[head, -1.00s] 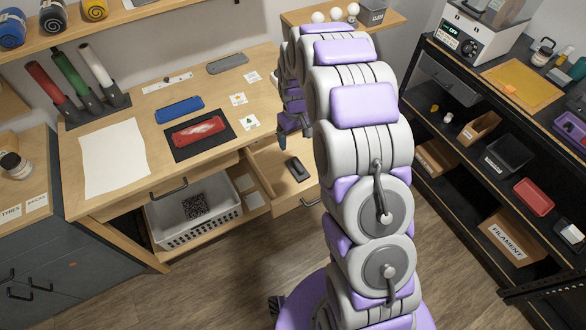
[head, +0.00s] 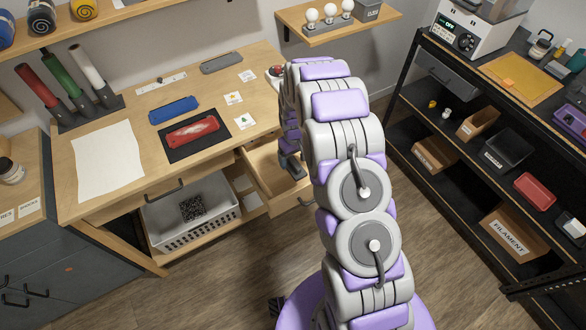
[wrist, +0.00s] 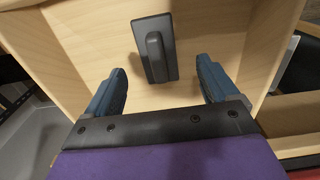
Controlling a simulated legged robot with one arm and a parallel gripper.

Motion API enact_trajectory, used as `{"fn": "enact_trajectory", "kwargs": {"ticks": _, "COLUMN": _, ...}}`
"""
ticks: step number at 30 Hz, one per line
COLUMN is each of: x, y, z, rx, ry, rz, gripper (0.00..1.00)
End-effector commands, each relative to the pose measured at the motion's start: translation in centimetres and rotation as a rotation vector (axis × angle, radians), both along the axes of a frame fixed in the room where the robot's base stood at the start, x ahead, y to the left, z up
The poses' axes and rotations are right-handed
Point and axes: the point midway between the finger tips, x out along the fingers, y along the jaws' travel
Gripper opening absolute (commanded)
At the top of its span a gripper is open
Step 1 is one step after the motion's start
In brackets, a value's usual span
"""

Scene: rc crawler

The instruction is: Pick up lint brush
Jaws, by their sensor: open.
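The lint brush (wrist: 155,50), a dark grey flat plate with a raised rounded handle, lies on the light wooden floor of the open drawer (wrist: 88,40). In the wrist view my gripper (wrist: 161,76) is open, with its two blue fingers apart and empty. The brush shows between and just beyond the fingertips, with no visible contact. In the head view the open drawer (head: 262,178) is under the workbench, and my arm reaches down into it. There the dark shapes at the arm's end overlap, so I cannot tell brush from gripper.
The drawer walls stand close around my gripper. The workbench (head: 240,72) above holds a red tool on a black mat (head: 175,146), a blue case (head: 173,110) and paper. A white basket (head: 160,228) sits left of the drawer. Black shelves (head: 455,165) stand at right.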

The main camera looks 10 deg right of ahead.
Motion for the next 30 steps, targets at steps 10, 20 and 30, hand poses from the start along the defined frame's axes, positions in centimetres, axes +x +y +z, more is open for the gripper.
{"fn": "enact_trajectory", "kwargs": {"ticks": 10, "x": 0.1, "y": 0.2, "z": -3.4, "rx": -0.006, "ry": 0.002, "rz": 0.0, "gripper": 0.87}}
{"fn": "enact_trajectory", "kwargs": {"ticks": 20, "x": 0.1, "y": 0.0, "z": -5.5, "rx": -0.003, "ry": 0.0, "rz": 0.0, "gripper": 0.87}}
{"fn": "enact_trajectory", "kwargs": {"ticks": 30, "x": 0.1, "y": 0.1, "z": -5.5, "rx": -0.003, "ry": 0.0, "rz": 0.0, "gripper": 0.62}}
